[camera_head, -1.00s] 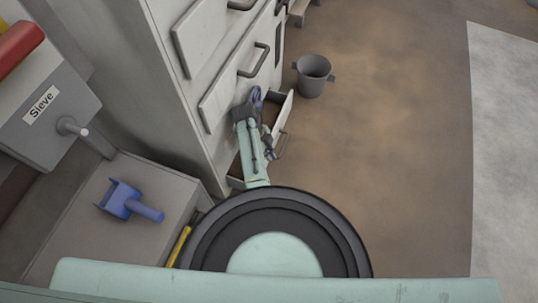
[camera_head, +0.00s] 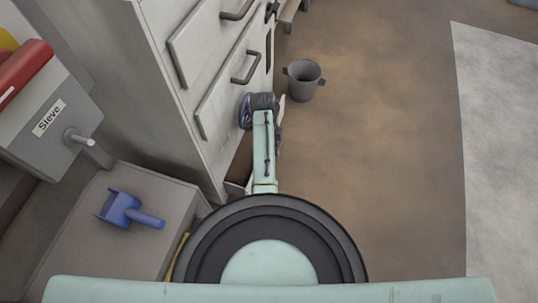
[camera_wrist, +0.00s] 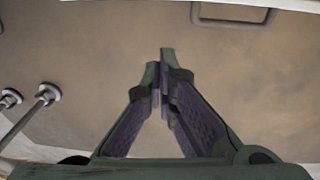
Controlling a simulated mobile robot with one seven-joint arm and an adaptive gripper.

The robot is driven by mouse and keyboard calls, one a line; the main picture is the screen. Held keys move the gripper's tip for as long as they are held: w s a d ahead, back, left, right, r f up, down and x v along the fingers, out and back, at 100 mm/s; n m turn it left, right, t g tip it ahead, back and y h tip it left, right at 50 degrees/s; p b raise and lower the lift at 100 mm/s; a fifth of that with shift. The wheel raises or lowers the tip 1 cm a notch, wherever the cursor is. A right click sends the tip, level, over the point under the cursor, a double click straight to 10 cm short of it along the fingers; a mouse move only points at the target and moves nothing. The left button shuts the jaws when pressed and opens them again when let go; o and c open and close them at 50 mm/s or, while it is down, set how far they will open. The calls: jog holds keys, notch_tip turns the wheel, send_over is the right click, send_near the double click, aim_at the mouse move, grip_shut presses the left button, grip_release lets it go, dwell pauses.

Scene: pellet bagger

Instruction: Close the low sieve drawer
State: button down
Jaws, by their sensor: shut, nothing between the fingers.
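The low drawer (camera_head: 236,187) stands out from the foot of the pale cabinet (camera_head: 180,110) in the head view. My arm covers most of it, and only part of its brown inside, its near edge and a sliver of its front show. How far out it is I cannot tell. My gripper (camera_wrist: 164,62) is shut and empty in the wrist view, its fingertips together over a brown surface. A pale edge with a grey handle (camera_wrist: 235,20) crosses the top of the wrist view.
A grey bucket (camera_head: 304,80) stands on the floor beyond the drawer. Upper drawers with dark handles (camera_head: 246,66) are flush. At left are a grey box labelled Sieve (camera_head: 48,118) and a blue scoop (camera_head: 122,209) on a ledge. The brown floor to the right is clear.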

jog(key=d+t+y, duration=0.2)
jog(key=d+y, duration=0.3)
jog(key=d, duration=0.1)
jog(key=w+a+f, duration=0.1)
jog(key=a+f, duration=0.5)
jog(key=f, duration=0.3)
jog(key=shift+w+a+t, duration=0.25)
jog(key=shift+a+t, duration=0.05)
jog(key=shift+r, duration=0.1)
jog(key=w+a+p, duration=0.1)
jog(key=w+a, duration=0.2)
jog(key=a, duration=0.6)
jog(key=shift+a+p, duration=0.35)
jog(key=shift+a, duration=0.05)
jog(key=shift+w, duration=0.1)
jog(key=shift+d, duration=0.1)
